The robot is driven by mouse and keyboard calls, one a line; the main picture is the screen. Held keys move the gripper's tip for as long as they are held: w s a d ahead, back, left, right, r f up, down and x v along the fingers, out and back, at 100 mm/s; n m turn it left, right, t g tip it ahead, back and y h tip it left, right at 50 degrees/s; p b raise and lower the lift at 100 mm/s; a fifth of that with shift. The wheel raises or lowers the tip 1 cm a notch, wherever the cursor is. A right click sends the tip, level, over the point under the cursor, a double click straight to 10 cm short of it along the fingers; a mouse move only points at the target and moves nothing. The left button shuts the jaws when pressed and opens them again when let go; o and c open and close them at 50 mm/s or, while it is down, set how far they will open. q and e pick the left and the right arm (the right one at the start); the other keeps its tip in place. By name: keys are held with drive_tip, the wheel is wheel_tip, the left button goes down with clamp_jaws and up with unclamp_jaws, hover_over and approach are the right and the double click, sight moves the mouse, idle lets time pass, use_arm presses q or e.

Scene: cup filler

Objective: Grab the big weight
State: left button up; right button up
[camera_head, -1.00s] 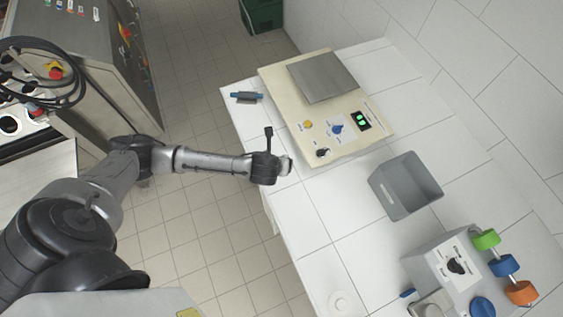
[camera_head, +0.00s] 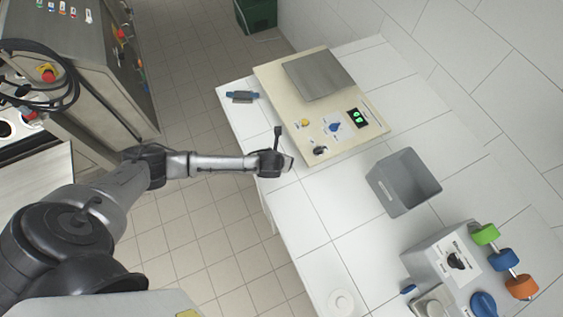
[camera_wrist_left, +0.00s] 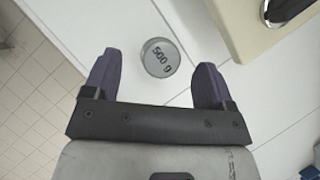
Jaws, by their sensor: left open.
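The big weight (camera_wrist_left: 160,58) is a round grey metal weight marked "500 g", seen from above on the white tiled table (camera_head: 330,270) in the left wrist view. My left gripper (camera_wrist_left: 155,75) is open, with its two dark purple fingers on either side of the weight's near part. The weight sits between and slightly beyond the fingertips; no contact shows. In the head view my left gripper (camera_head: 280,162) is over the table's left edge and hides most or all of the weight. My right gripper is not in view.
A beige scale (camera_head: 345,140) with a metal plate and green display stands just beyond the gripper. A grey bin (camera_head: 405,195), a control box (camera_head: 440,255) and green, blue and orange knobs (camera_head: 502,260) are to the right. A blue-grey item (camera_head: 242,97) lies at the far left corner.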

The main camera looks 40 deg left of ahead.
use_arm(q)
drive_tip(key=shift+x, duration=2.5)
drive_tip(key=shift+s+d, duration=0.1)
drive_tip(key=shift+c, duration=0.4)
drive_tip(key=c, duration=1.2)
